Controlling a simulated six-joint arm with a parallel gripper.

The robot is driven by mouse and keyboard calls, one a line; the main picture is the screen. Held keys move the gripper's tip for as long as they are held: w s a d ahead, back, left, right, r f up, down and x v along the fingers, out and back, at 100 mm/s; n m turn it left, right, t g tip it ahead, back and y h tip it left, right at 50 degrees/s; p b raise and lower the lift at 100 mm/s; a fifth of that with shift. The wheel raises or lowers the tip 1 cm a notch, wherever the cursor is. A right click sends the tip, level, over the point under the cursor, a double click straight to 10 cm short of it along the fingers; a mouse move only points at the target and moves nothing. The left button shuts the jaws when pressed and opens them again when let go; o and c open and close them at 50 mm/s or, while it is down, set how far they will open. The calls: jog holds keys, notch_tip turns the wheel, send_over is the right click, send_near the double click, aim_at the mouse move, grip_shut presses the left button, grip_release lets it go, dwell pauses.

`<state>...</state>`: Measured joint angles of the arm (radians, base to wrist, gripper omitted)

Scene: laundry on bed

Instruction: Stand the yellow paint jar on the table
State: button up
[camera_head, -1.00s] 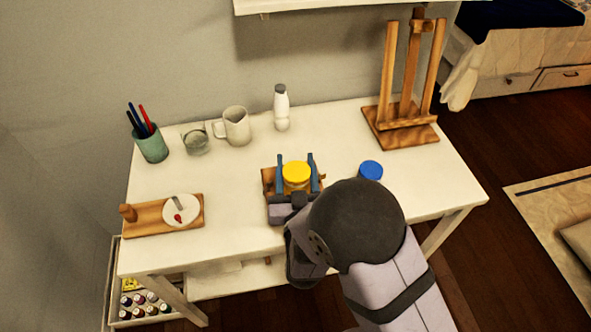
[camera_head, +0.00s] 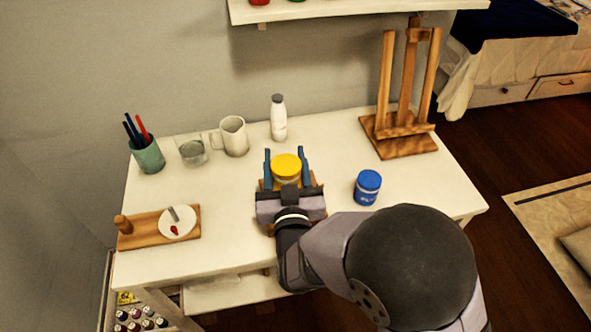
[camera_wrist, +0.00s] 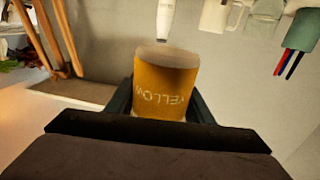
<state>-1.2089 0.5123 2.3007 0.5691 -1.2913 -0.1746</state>
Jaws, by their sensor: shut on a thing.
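The yellow paint jar (camera_head: 287,164) has a yellow lid and sits between the blue fingers of my gripper (camera_head: 286,158) near the middle of the white table (camera_head: 225,240). My gripper is shut on it. In the wrist view the jar (camera_wrist: 166,88) shows its side with "YELLOW" lettering, upside down, between the dark fingers. In the head view its lid faces up and the jar looks roughly upright. My gripper hides its lower part, so I cannot tell how high its base is above the surface below.
A wooden piece (camera_head: 263,185) shows partly behind my gripper. A blue jar (camera_head: 367,188) stands to the right, and a wooden easel (camera_head: 405,140) at the back right. A white bottle (camera_head: 278,120), mug (camera_head: 235,138), glass (camera_head: 192,152) and pen cup (camera_head: 147,155) line the back. A palette board (camera_head: 140,232) lies left.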

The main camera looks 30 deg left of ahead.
jog(key=s+a+f+n+g+y+b, duration=0.2)
jog(key=s+a+f+y+b, duration=0.1)
jog(key=s+a+b, duration=0.4)
jog(key=n+g+y+b, duration=0.1)
jog(key=n+g+b, duration=0.1)
jog(key=g, duration=0.1)
send_over(213, 225)
jog(key=shift+f+b, duration=0.75)
jog(key=shift+f, duration=4.35)
jog(key=shift+f, duration=0.15)
jog(key=o, duration=1.2)
jog(key=shift+f, duration=0.1)
